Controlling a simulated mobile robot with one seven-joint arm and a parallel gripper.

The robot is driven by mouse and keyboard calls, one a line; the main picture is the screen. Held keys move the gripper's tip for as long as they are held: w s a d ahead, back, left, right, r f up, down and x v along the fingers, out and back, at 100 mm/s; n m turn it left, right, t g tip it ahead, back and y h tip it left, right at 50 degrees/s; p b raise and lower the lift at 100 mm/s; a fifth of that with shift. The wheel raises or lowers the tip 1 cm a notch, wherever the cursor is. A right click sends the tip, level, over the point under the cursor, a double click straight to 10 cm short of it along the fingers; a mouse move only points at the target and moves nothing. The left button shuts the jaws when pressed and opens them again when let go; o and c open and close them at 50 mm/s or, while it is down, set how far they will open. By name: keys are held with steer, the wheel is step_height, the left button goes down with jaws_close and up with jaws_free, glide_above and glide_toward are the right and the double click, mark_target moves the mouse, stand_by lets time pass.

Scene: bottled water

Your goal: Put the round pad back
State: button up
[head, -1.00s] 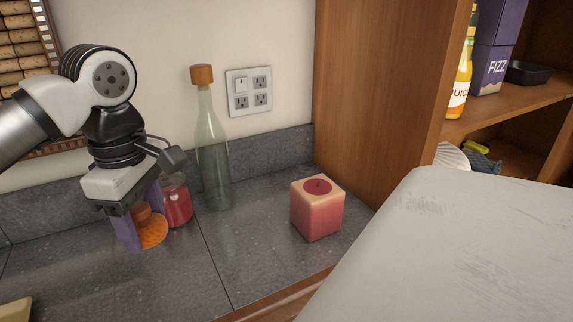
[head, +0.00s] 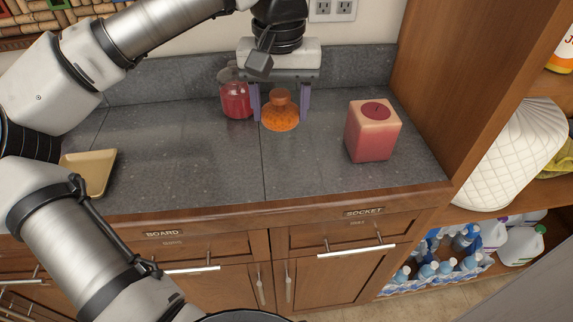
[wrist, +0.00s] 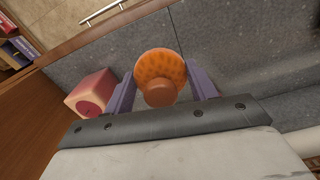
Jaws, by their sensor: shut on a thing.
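The round pad (head: 280,119) is an orange, dimpled disc with a brownish-orange knob on top. In the head view it is at the counter's back, right of a red jar. My gripper (head: 281,108) points down over it, with one purple finger on each side. In the wrist view the pad (wrist: 160,68) lies between the two fingertips of my gripper (wrist: 162,82), knob toward the camera, and the fingers are shut on it. Whether its underside touches the counter cannot be told.
A pink cube candle (head: 372,131) stands right of the pad. The red jar (head: 236,100) is close to the left finger. A tan tray (head: 88,172) lies at the counter's left. The grey counter (head: 180,155) is clear between.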

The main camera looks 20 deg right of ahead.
mark_target(282, 178)
step_height(282, 178, down, 15)
steer(key=shift+r+p, duration=0.1)
steer(key=shift+p, duration=0.9)
steer(key=shift+f, duration=0.2)
steer(key=o, duration=1)
steer(key=shift+r, duration=0.1)
steer(key=shift+c, duration=0.2)
steer(key=shift+r, duration=0.25)
step_height(282, 178, up, 12)
steer(key=shift+f+b, duration=0.1)
steer(key=shift+b, duration=1.15)
steer(key=shift+s+d, duration=0.1)
